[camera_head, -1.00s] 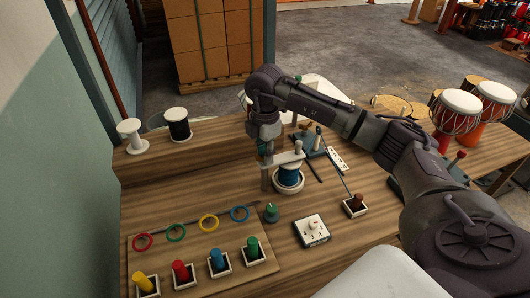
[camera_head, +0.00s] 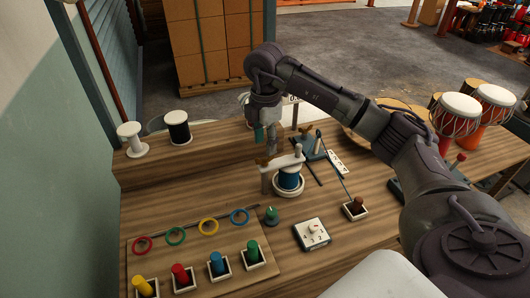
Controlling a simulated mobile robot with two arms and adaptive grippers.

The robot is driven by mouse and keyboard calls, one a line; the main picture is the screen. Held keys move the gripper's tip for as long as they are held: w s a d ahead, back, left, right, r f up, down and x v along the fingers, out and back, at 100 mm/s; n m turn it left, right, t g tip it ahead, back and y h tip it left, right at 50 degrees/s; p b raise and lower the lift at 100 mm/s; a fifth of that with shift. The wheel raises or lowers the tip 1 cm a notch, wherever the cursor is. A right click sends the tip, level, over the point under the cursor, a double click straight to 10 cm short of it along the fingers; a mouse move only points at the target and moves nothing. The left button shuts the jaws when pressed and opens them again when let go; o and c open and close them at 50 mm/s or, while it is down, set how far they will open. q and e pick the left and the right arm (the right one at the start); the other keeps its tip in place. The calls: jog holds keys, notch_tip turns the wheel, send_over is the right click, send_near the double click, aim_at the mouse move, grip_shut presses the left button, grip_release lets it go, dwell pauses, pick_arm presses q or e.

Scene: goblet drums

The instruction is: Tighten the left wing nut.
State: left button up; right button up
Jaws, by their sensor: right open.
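A small brass-coloured wing nut (camera_head: 262,160) sits on the left end of a pale clamp bar (camera_head: 281,163). The bar lies across the top of a blue cylinder (camera_head: 289,179) standing on a round white base on the bench. A second small brass-coloured piece (camera_head: 306,129) shows behind and to the right; I cannot tell if it belongs to the same clamp. My right gripper (camera_head: 265,139) points down just above the left wing nut, apart from it, open and empty. My left gripper is not in view.
Colored rings and pegs stand on a board (camera_head: 150,247) at the front left. A white dial box (camera_head: 311,233) and a green knob (camera_head: 271,215) are in front of the clamp. Drums (camera_head: 456,115) stand at right.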

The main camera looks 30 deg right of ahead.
aim_at(265, 160)
notch_tip(265, 160, up, 7)
jog(key=shift+f, duration=0.2)
dwell(0.6)
